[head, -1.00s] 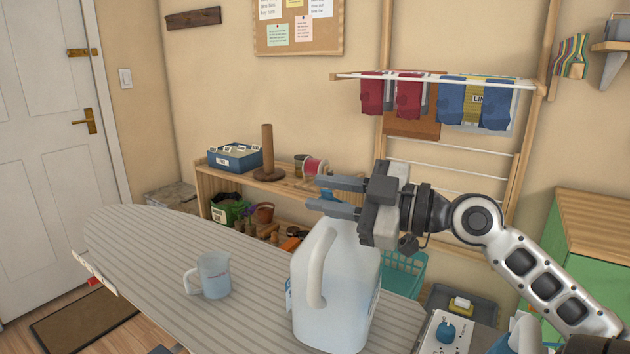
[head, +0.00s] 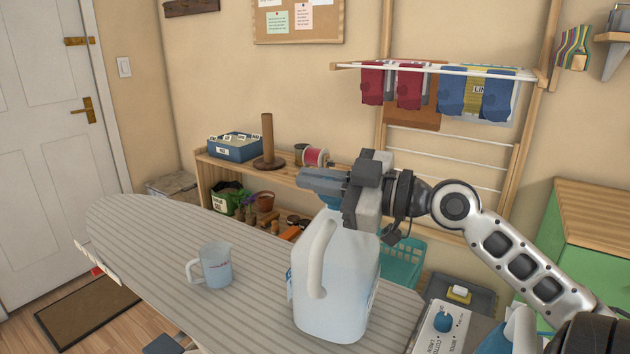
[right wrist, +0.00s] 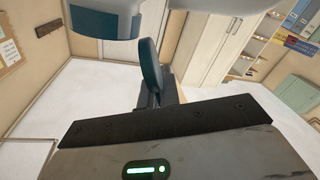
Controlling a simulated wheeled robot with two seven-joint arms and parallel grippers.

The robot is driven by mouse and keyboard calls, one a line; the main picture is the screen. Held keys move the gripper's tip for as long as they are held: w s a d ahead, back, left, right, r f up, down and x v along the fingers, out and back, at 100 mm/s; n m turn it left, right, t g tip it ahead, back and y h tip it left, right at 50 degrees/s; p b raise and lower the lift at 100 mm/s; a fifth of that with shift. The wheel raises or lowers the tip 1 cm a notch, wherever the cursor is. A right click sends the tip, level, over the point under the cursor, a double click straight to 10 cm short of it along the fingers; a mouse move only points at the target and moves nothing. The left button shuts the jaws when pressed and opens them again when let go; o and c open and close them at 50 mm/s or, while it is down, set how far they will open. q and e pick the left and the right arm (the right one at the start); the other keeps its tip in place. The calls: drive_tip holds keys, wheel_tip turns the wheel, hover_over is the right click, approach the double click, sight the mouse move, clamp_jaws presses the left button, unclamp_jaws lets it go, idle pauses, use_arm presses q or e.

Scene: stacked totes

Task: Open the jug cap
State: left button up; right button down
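The translucent white jug (head: 335,280) stands upright on the striped ironing board (head: 180,250), its handle facing left. Its blue cap (head: 330,203) shows at the top, partly hidden below my right gripper (head: 322,181). The fingers point left over the jug's mouth and are close together. In the right wrist view a thin teal flap of the cap (right wrist: 150,65) stands on edge between the dark fingers, which look shut on it. A wider teal and white part shows at the top edge there. My left gripper is not in view.
A clear measuring cup (head: 215,266) stands on the board left of the jug. A low wooden shelf (head: 230,171) with a box and pots is behind. The board's left part is clear.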

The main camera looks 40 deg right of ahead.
drive_tip(key=shift+w+d+r+m, duration=0.15)
drive_tip(key=shift+d+m, duration=0.1)
drive_tip(key=shift+m, duration=0.35)
drive_tip(key=c, duration=1.6)
unclamp_jaws()
drive_tip(key=shift+s+d, duration=0.2)
drive_tip(key=shift+s, duration=0.2)
use_arm(q)
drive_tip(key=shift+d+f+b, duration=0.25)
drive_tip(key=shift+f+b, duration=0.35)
drive_tip(key=shift+b, duration=1.35)
use_arm(e)
drive_tip(key=shift+v, duration=7.6)
